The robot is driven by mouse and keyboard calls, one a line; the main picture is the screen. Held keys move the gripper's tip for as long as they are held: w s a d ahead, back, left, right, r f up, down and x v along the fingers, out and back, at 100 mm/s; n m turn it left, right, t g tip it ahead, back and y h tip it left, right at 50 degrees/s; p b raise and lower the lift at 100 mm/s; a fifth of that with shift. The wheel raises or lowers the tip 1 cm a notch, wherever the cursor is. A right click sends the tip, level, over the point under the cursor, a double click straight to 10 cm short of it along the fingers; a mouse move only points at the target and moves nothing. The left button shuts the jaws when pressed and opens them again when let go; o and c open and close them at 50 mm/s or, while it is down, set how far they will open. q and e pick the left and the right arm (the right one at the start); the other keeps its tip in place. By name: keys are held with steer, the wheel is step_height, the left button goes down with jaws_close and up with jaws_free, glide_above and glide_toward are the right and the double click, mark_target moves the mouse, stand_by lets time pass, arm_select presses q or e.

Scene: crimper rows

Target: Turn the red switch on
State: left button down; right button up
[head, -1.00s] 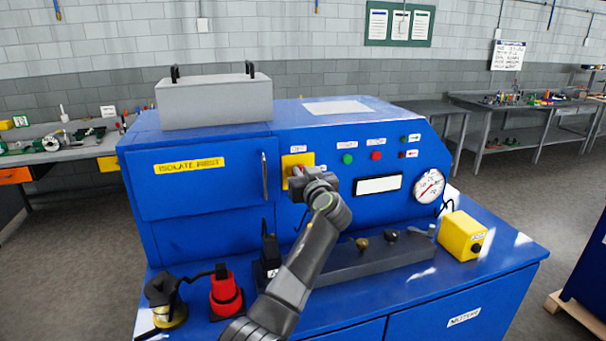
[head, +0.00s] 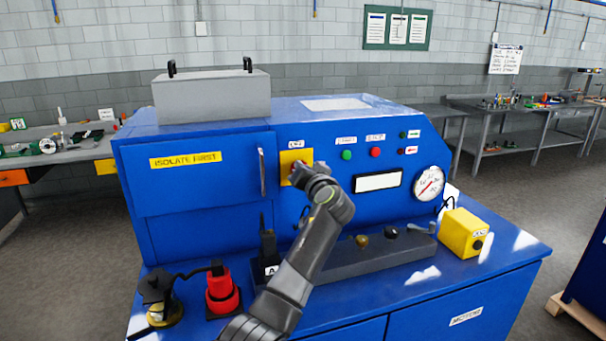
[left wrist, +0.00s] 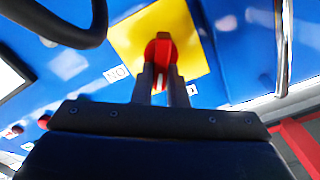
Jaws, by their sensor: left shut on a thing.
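The red switch (left wrist: 158,48) sits on a yellow plate (left wrist: 125,38) on the front of the blue machine. In the left wrist view its red handle lies between my two dark fingers. My left gripper (left wrist: 163,78) is shut on it. In the head view the yellow plate (head: 287,158) is right of the cabinet door. My left gripper (head: 302,174) covers most of the switch there. White labels lie on two sides of the plate in the wrist view; one reads ON upside down (left wrist: 117,73). My right gripper is out of view.
A door handle (head: 262,173) stands out just left of the plate. Green (head: 346,155) and red (head: 375,152) buttons and a gauge (head: 429,184) are to the right. Below are a grey block (head: 365,256), a red plug (head: 221,290) and a yellow box (head: 464,234).

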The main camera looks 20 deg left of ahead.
arm_select(q)
steer(key=shift+w+d+f+m+p, duration=0.1)
steer(key=shift+f+m+p, duration=0.15)
steer(key=shift+m, duration=1.7)
steer(key=shift+w+d+f+m+p, duration=0.1)
steer(key=shift+m+p, duration=0.1)
steer(key=shift+m, duration=1.8)
steer(key=shift+d+f+m+p, duration=0.1)
steer(key=shift+f+m+p, duration=0.15)
steer(key=shift+m, duration=1.7)
steer(key=c, duration=1.4)
jaws_free()
steer(key=shift+c, duration=0.2)
steer(key=shift+f, duration=0.1)
